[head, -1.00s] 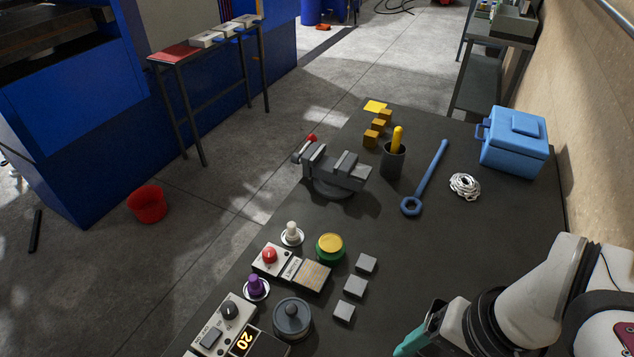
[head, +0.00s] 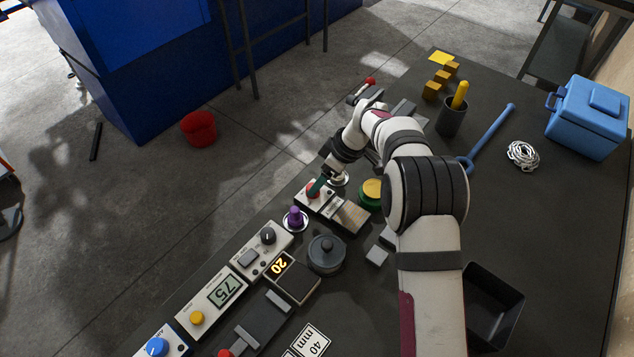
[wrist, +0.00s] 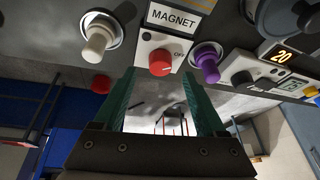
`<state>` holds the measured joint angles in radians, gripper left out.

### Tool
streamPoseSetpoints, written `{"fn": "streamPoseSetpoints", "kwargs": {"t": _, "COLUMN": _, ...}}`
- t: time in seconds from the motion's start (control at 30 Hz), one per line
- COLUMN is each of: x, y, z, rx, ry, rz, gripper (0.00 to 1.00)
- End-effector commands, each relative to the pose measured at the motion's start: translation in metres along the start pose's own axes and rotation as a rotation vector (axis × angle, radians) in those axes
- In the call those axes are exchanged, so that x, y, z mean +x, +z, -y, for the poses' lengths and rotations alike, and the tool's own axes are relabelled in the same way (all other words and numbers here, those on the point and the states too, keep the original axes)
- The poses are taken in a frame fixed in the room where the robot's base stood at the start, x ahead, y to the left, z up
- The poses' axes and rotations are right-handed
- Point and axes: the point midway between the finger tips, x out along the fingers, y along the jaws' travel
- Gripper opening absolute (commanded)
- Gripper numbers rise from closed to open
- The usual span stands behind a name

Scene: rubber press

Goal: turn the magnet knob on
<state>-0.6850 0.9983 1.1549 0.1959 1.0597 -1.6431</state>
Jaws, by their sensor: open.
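The magnet knob is a round red knob (wrist: 160,62) on a white panel with a "MAGNET" label in the wrist view. In the head view the red knob (head: 312,190) is partly covered by my gripper. My gripper (wrist: 160,76) is open, with its two green fingers on either side of the knob's line. The fingertips are close to the panel. Whether they touch the knob I cannot tell. In the head view my gripper (head: 318,186) reaches the panel from above, and its fingers are small and partly hidden.
A white toggle (wrist: 97,38) and a purple knob (wrist: 207,65) flank the magnet panel. A green-and-yellow button (head: 371,191) stands close by. A grey lidded pot (head: 326,253) and a control box with dials (head: 268,236) sit nearer. My arm covers much of the vise.

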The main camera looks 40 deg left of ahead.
Motion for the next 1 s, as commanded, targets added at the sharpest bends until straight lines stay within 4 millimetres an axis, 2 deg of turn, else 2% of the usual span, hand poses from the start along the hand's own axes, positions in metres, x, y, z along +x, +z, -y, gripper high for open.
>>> {"fn": "streamPoseSetpoints", "kwargs": {"t": 0.1, "x": 0.022, "y": 0.000, "z": 0.000, "rx": 0.001, "ry": -0.001, "rz": 0.000, "gripper": 0.73}}
{"fn": "streamPoseSetpoints", "kwargs": {"t": 0.2, "x": 0.033, "y": 0.000, "z": 0.000, "rx": 0.002, "ry": -0.001, "rz": 0.000, "gripper": 0.73}}
{"fn": "streamPoseSetpoints", "kwargs": {"t": 0.57, "x": 0.038, "y": 0.000, "z": 0.000, "rx": 0.002, "ry": 0.001, "rz": -0.001, "gripper": 0.73}}
{"fn": "streamPoseSetpoints", "kwargs": {"t": 0.9, "x": 0.038, "y": 0.000, "z": 0.000, "rx": 0.002, "ry": 0.000, "rz": -0.001, "gripper": 0.14}}
{"fn": "streamPoseSetpoints", "kwargs": {"t": 1.0, "x": 0.038, "y": 0.000, "z": 0.000, "rx": 0.002, "ry": 0.000, "rz": -0.001, "gripper": 0.00}}
